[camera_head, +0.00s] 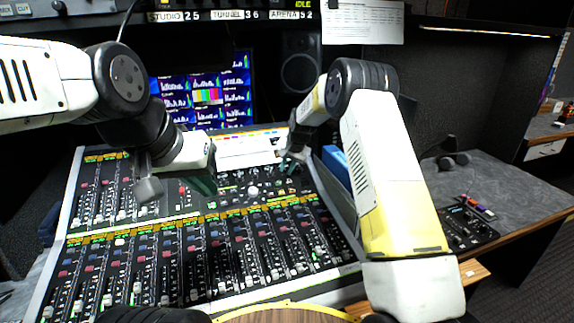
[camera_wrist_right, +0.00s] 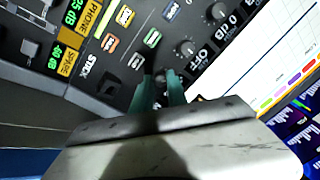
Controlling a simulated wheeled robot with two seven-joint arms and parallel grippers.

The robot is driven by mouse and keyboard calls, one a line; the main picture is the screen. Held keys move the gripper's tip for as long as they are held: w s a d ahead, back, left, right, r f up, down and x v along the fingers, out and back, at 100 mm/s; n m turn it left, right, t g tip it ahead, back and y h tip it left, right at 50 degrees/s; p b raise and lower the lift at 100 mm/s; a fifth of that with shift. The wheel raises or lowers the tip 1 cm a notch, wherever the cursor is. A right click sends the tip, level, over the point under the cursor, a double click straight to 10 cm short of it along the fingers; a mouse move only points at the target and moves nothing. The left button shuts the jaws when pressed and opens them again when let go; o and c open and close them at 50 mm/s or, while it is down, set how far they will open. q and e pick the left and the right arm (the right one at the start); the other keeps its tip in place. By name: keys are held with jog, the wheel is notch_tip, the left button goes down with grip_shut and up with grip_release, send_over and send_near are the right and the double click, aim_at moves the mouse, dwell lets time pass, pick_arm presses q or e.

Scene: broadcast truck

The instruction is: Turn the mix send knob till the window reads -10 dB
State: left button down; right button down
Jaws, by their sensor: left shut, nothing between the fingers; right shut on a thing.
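My right gripper (camera_head: 292,160) reaches down to the upper right part of the mixing console (camera_head: 72,228). In the right wrist view its teal fingers (camera_wrist_right: 161,88) are shut on a small dark knob (camera_wrist_right: 160,74), mostly hidden between them. I cannot read a label for this knob or tell which display window belongs to it. Nearby windows read OFF (camera_wrist_right: 205,55) and 0 dB (camera_wrist_right: 232,22). My left gripper (camera_head: 205,184) is shut and empty above the console's middle left.
Other knobs (camera_wrist_right: 185,47) and small coloured buttons (camera_wrist_right: 109,43) sit close around the right fingers. Faders cover the lower console. Monitors (camera_head: 172,92) and a speaker (camera_head: 299,73) stand behind. A grey side desk (camera_head: 510,190) at right holds a small black controller (camera_head: 466,228).

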jog(key=shift+m, duration=1.1)
jog(key=c, duration=1.3)
grip_release()
jog(key=v, duration=0.7)
jog(key=shift+s+r, duration=0.3)
